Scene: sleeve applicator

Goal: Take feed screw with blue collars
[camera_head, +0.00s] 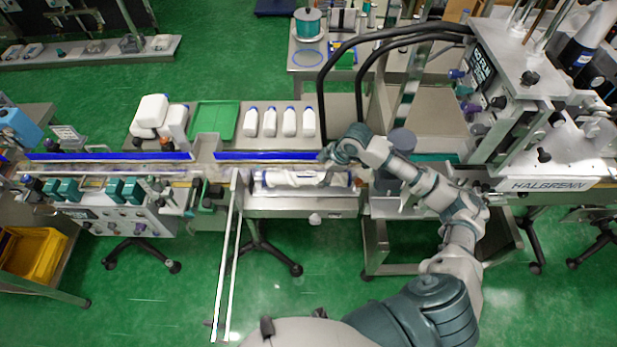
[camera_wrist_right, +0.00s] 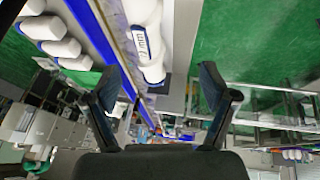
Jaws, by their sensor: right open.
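The feed screw with blue collars (camera_head: 305,178) is white with a dark blue collar near each end. It lies lengthwise along the machine's front in the middle of the head view. In the right wrist view one end of the white screw with a marked blue collar (camera_wrist_right: 146,42) shows at the top, ahead of the fingers. My right gripper (camera_head: 328,155) is just above and behind the screw's right part. In the wrist view its two fingers (camera_wrist_right: 160,85) are spread apart with nothing between their tips. My left gripper is not in view.
Blue guide rails (camera_head: 110,156) run along the conveyor behind the screw. Several white bottles (camera_head: 270,122) and a green tray (camera_head: 213,120) stand behind them. Black hoses (camera_head: 322,85) arch up behind my right arm. The labelled machine (camera_head: 530,150) stands at right.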

